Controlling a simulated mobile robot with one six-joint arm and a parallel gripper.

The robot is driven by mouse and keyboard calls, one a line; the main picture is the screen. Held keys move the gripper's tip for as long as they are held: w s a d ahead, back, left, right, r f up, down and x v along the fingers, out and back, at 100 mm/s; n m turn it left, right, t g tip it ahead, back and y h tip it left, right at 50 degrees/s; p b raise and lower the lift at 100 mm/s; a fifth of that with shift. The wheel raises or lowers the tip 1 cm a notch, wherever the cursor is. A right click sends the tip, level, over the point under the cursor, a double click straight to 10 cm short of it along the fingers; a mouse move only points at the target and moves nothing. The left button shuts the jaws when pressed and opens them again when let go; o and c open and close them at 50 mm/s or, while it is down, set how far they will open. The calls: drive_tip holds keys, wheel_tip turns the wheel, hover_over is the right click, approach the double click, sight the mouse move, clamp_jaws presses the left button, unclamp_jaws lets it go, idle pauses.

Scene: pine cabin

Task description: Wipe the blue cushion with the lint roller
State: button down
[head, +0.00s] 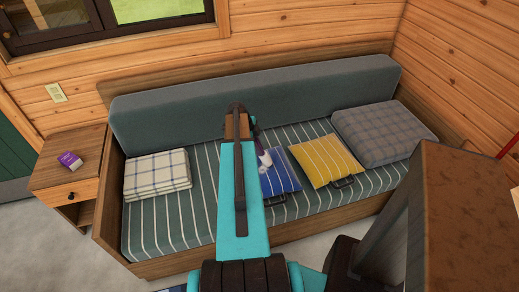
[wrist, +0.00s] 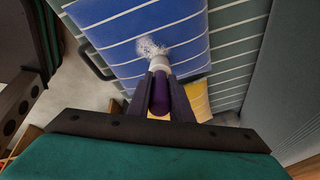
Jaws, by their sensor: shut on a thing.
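The blue cushion (head: 283,181) with white stripes lies on the striped seat of the bench sofa, partly hidden by my arm in the head view. It fills the upper middle of the wrist view (wrist: 125,38). My gripper (wrist: 160,78) is shut on the purple handle of the lint roller (wrist: 160,97). The roller's white head points at the cushion, beside a white speckled patch on the blue cloth. I cannot tell whether the head touches the cloth. In the head view the roller's white end (head: 265,158) shows just right of my arm, at the cushion's upper edge.
A yellow striped cushion (head: 325,160) lies right of the blue one. A grey plaid cushion (head: 383,132) sits at the sofa's right end, a folded checked blanket (head: 157,174) at its left. The backrest (head: 180,113) rises behind. A side table (head: 62,178) holds a purple box (head: 70,160).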

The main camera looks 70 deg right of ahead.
drive_tip(key=shift+f+b, duration=0.3)
drive_tip(key=shift+f, duration=0.1)
drive_tip(key=shift+w+a, duration=0.1)
idle(0.3)
drive_tip(key=shift+w+a+r+b, duration=0.15)
drive_tip(key=shift+w+a+b, duration=0.3)
drive_tip(key=shift+w+a, duration=0.75)
drive_tip(key=shift+w+d, duration=0.1)
drive_tip(key=shift+w, duration=0.1)
drive_tip(key=shift+w+a+b, duration=0.5)
drive_tip(key=shift+w+a, duration=0.6)
drive_tip(key=shift+w, duration=0.2)
drive_tip(key=shift+f+b, duration=0.2)
drive_tip(key=shift+b, duration=0.1)
drive_tip(key=shift+s+d+r, duration=0.15)
drive_tip(key=shift+s+d, duration=1)
drive_tip(key=shift+s, duration=0.25)
